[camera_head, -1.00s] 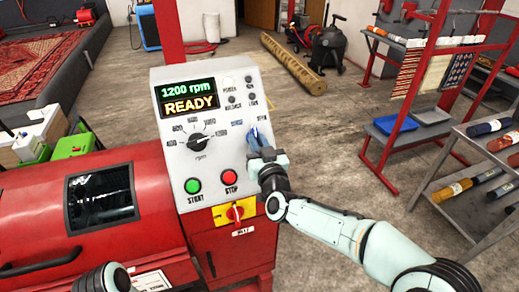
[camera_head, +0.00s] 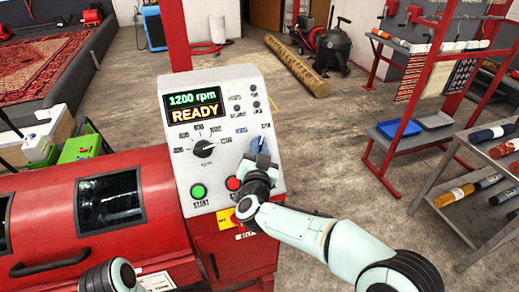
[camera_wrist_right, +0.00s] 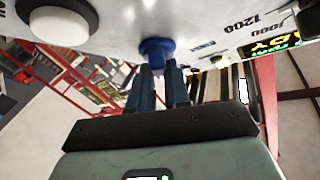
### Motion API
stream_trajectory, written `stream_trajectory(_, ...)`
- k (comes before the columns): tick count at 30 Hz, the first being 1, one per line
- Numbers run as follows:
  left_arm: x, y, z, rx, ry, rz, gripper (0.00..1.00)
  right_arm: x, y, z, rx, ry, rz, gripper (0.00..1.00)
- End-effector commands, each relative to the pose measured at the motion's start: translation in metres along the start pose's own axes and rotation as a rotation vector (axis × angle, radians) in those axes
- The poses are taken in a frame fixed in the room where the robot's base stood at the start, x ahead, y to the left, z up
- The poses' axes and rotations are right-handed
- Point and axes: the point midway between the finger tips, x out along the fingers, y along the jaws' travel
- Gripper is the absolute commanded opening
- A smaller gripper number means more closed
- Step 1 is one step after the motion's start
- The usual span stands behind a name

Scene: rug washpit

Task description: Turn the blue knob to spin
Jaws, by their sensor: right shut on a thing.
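The blue knob (camera_wrist_right: 157,48) is on the grey control panel (camera_head: 187,162), right of the black speed dial (camera_head: 204,149), with printed labels above it. In the head view my right gripper (camera_head: 260,147) covers most of the knob. In the right wrist view its two blue fingers (camera_wrist_right: 160,75) reach up to the knob and are shut on it. The display (camera_head: 194,106) reads 1200 rpm READY. My left gripper is out of view; only a piece of my left arm shows at the bottom left.
A green START button (camera_head: 198,191) and a red STOP button (camera_head: 233,184) sit below the dial, close to my right wrist. The red machine (camera_head: 45,225) fills the lower left. A shelf with rolls (camera_head: 490,132) stands right; the floor between is open.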

Motion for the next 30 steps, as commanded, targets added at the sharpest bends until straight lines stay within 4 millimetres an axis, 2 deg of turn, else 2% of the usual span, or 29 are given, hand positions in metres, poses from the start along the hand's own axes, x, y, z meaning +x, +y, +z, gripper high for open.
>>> stream_trajectory(8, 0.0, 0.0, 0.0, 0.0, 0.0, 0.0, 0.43, 0.0, 0.0, -0.002, 0.005, 0.005, 0.001, 0.0)
stream_trajectory(9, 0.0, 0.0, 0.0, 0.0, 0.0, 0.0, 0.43, 0.0, 0.0, -0.002, 0.005, 0.005, 0.001, 0.3)
stream_trajectory(10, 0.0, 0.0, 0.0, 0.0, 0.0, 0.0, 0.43, 0.0, 0.0, -0.002, 0.005, 0.005, 0.001, 0.4)
stream_trajectory(11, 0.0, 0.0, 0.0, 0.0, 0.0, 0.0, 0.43, 0.0, 0.0, -0.002, 0.004, 0.005, 0.0, 0.43)
stream_trajectory(22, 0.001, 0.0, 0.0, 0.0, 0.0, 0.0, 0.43, -0.005, 0.0, -0.001, 0.003, 0.003, 0.0, 0.43)
stream_trajectory(26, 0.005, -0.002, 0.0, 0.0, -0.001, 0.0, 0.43, -0.024, -0.001, -0.001, 0.003, 0.002, -0.002, 0.43)
stream_trajectory(30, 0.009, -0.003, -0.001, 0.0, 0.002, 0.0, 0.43, -0.056, -0.001, 0.0, 0.002, 0.002, -0.004, 0.43)
